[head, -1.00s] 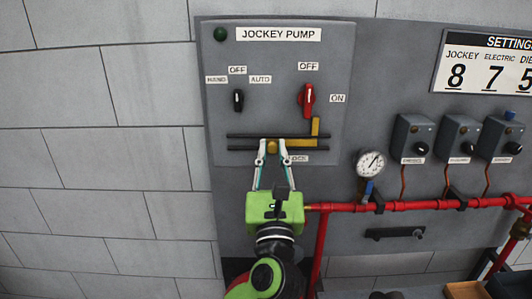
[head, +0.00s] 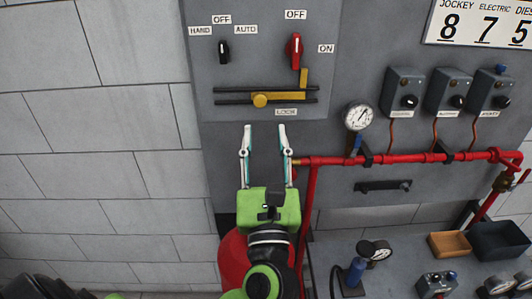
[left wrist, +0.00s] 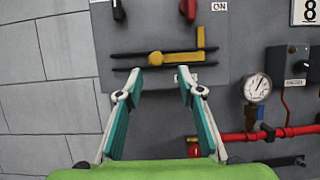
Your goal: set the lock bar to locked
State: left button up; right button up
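The lock bar (head: 284,98) is a yellow L-shaped bar with a round knob at its left end, between two dark horizontal rails on the grey jockey pump panel. Its upright right end stands just below and right of the red switch handle (head: 295,50). The LOCK label (head: 286,112) sits under the bar, right of the knob. My left gripper (head: 266,128) is open and empty, below the knob and apart from it. In the left wrist view, the bar (left wrist: 172,57) shows beyond and between the spread fingertips (left wrist: 160,74). My right gripper is not in view.
A black selector (head: 223,50) is left of the red switch. A gauge (head: 358,117) and red pipe (head: 420,158) lie to the right, with small control boxes (head: 404,93) above the pipe. Plain block wall (head: 95,110) is at the left.

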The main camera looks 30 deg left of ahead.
pick_arm(q)
jog(key=shift+v, duration=1.8)
